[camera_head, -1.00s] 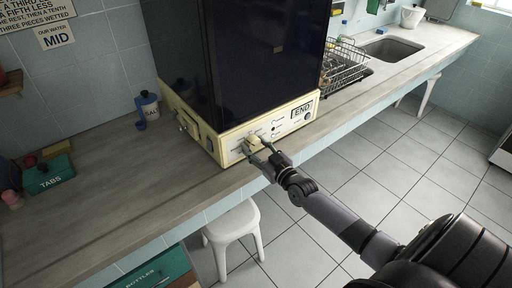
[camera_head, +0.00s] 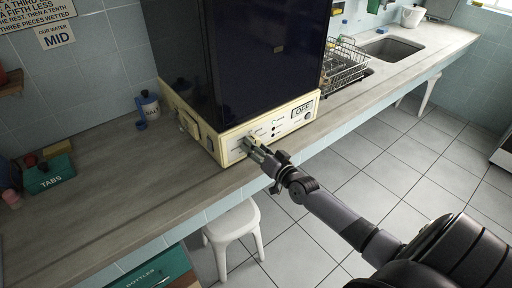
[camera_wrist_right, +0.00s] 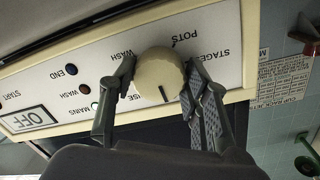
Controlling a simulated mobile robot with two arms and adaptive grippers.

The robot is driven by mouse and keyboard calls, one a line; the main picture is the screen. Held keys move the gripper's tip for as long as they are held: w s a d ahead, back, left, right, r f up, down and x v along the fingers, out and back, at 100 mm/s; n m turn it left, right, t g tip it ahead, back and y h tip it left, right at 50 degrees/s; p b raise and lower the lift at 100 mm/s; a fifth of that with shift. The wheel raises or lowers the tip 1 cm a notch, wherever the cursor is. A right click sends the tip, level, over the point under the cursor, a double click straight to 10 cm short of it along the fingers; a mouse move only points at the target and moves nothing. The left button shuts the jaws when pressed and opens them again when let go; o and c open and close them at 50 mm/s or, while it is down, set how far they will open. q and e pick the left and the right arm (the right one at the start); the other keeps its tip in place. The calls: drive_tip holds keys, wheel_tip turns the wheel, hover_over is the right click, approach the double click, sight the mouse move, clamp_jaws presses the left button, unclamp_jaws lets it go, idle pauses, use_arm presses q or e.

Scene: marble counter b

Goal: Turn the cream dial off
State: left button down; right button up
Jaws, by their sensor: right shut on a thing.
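The cream dial (camera_wrist_right: 158,76) is round with a dark pointer line and sits on the pale front panel (camera_wrist_right: 225,45) of the machine. In the wrist view, which is upside down, the line points to the bottom of the picture, between labels partly hidden by the fingers. My right gripper (camera_wrist_right: 155,85) is shut on the dial, one finger on each side. In the head view my right gripper (camera_head: 250,147) is at the left part of the panel and mostly hides the dial. The panel's display (camera_head: 302,110) reads OFF. My left gripper is not in view.
The dark-hooded machine (camera_head: 245,60) stands on the marble counter (camera_head: 110,205). A white stool (camera_head: 232,222) stands below the counter edge. A green TABS box (camera_head: 48,175) and a SALT container (camera_head: 149,105) are to the left; a wire rack (camera_head: 345,67) and sink are to the right.

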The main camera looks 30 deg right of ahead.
drive_tip(key=shift+m, duration=0.3)
drive_tip(key=o, duration=1.2)
drive_tip(key=shift+c, duration=0.2)
drive_tip(key=s, duration=1.2)
drive_tip(key=shift+d+r, duration=0.2)
drive_tip(key=shift+d, duration=0.1)
